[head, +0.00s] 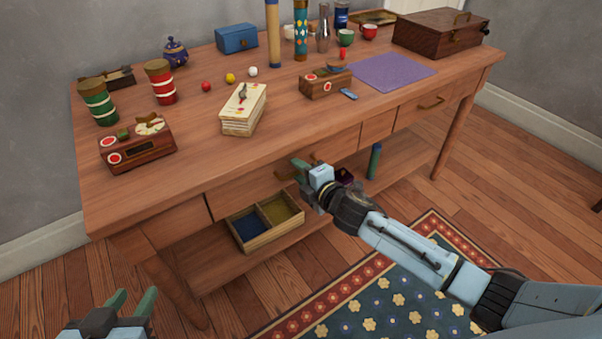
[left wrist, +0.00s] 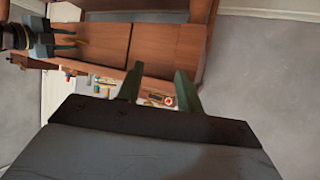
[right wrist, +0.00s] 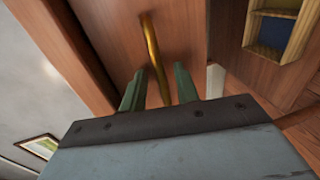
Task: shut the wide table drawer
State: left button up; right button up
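The wide table drawer (head: 245,190) is in the middle of the table's front. Its wooden front looks flush or nearly flush with the table edge, and no drawer inside shows. Its brass handle (right wrist: 153,50) runs between the two green fingers of my right gripper (right wrist: 157,92) in the right wrist view, with gaps on both sides. In the head view my right gripper (head: 303,175) is at the drawer front and covers part of the handle. My left gripper (head: 131,303) is open and empty, low at the bottom left, apart from the table.
The table top (head: 200,195) holds books (head: 243,108), wooden boxes, jars and a purple mat (head: 392,72). A second handled drawer (head: 428,108) is at the right. A divided tray (head: 265,222) stands on the lower shelf. A patterned rug (head: 370,300) covers the floor in front.

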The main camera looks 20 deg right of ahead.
jog(key=shift+s, duration=0.1)
